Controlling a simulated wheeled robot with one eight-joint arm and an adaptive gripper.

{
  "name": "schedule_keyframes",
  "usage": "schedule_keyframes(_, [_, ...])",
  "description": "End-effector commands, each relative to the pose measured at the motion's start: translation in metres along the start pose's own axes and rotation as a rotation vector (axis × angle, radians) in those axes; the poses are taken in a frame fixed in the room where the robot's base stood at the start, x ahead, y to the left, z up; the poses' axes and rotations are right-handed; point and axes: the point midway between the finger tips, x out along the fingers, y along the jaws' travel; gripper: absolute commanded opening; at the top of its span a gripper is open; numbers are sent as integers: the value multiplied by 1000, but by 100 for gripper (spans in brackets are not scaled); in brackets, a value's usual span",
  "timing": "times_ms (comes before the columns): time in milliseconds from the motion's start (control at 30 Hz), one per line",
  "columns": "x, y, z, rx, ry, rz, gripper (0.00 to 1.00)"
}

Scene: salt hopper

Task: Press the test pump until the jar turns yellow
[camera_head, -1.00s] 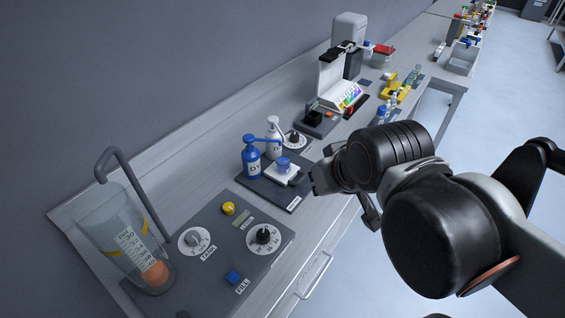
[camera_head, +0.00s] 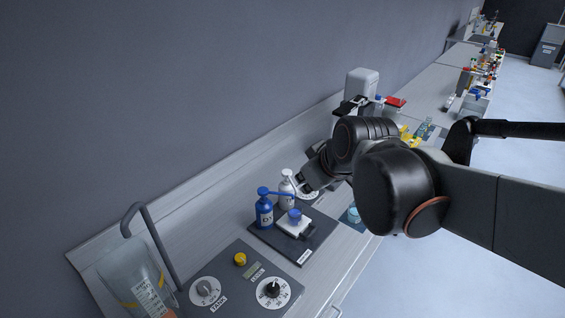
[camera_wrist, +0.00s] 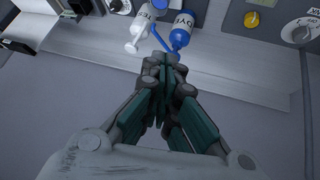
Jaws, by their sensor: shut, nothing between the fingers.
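A white pump bottle (camera_head: 287,196) and a blue pump bottle (camera_head: 264,213) stand side by side on a dark tray (camera_head: 303,249). Both also show in the wrist view, white (camera_wrist: 143,22) and blue (camera_wrist: 181,27), nozzles pointing toward my gripper. The blue one's label seems to read DYE; the white one's label is too small to read surely. A small blue jar (camera_head: 295,215) sits on a white stand (camera_head: 292,229) in front of them. My gripper (camera_head: 302,183) is shut and empty, close to the right of the white bottle's top. Whether it touches the pump is unclear.
A dark tank panel (camera_head: 237,283) with dials and a yellow button (camera_head: 240,259) lies at the front left. A clear vessel (camera_head: 132,278) with a bent grey pipe stands beside it. A grey machine (camera_head: 361,88) and more apparatus stand farther along the bench. The wall rises behind.

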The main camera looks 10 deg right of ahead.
Motion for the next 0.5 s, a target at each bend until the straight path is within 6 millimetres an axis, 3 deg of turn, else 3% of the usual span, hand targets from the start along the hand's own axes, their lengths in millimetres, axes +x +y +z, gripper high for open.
schedule_keyframes(100, [10,12,-29,-80,18,-11,0])
schedule_keyframes(500, [64,46,-99,-356,88,-33,0])
